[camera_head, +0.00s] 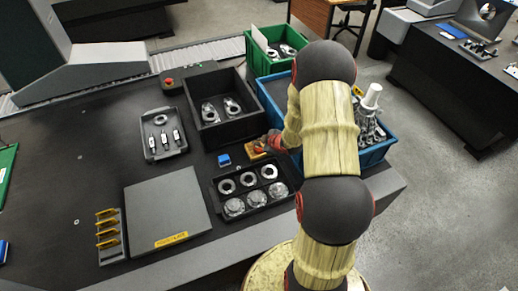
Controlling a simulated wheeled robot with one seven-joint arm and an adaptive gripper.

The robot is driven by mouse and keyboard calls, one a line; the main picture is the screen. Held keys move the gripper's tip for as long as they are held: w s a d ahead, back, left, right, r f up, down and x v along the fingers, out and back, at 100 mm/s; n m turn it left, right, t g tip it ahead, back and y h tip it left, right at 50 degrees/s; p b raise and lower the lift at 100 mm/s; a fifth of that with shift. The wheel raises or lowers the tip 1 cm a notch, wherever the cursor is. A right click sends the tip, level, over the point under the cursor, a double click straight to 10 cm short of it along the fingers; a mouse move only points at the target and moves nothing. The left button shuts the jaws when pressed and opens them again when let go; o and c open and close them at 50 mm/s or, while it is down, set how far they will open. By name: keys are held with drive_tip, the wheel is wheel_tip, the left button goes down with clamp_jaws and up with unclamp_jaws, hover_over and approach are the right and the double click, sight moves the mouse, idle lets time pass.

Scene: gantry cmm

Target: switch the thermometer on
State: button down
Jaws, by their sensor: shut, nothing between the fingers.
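My gripper (268,146) is at the end of my arm, small and partly hidden by the arm. It is shut with nothing held, low over a small orange-brown block (254,156) on the dark table. This block may be the thermometer, but it is too small and too covered to be sure. Its switch cannot be made out, and I cannot tell whether the fingertips touch it. A small blue item (224,160) lies just left of the block.
A black tray of rings and clear round parts (243,209) lies in front of the block. A black bin (199,122) stands behind. A blue crate (376,155) is at right, partly behind my arm. A grey plate (160,210) lies at left.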

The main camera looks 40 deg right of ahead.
wheel_tip(320, 180, up, 5)
drive_tip(key=p, duration=0.4)
drive_tip(key=shift+r, duration=0.15)
idle(0.4)
drive_tip(key=m+g+h, duration=0.1)
drive_tip(key=m+g, duration=0.2)
approach(259, 150)
drive_tip(key=d, duration=0.1)
drive_tip(key=s+d+f, duration=0.1)
drive_tip(key=d+f, duration=0.1)
drive_tip(key=shift+s, duration=0.3)
drive_tip(key=s, duration=0.1)
drive_tip(key=s+m+g, duration=0.1)
drive_tip(key=s, duration=0.1)
drive_tip(key=shift+s+d+g, duration=0.35)
drive_tip(key=shift+g, duration=0.05)
drive_tip(key=s+a+r+m+g, duration=0.1)
drive_tip(key=s+a+r+m, duration=0.1)
drive_tip(key=s+a+r, duration=0.35)
drive_tip(key=s+a+r+m+g, duration=0.1)
drive_tip(key=s+a+r+m, duration=0.2)
drive_tip(key=r, duration=0.5)
drive_tip(key=s+a+r+m+g, duration=0.2)
drive_tip(key=s+a+r, duration=0.2)
drive_tip(key=r, duration=0.3)
drive_tip(key=s+a+r+n+t+y, duration=0.1)
drive_tip(key=s+a+r+t, duration=0.4)
drive_tip(key=a+r, duration=1.2)
drive_tip(key=shift+r+n, duration=0.45)
drive_tip(key=shift+n, duration=0.35)
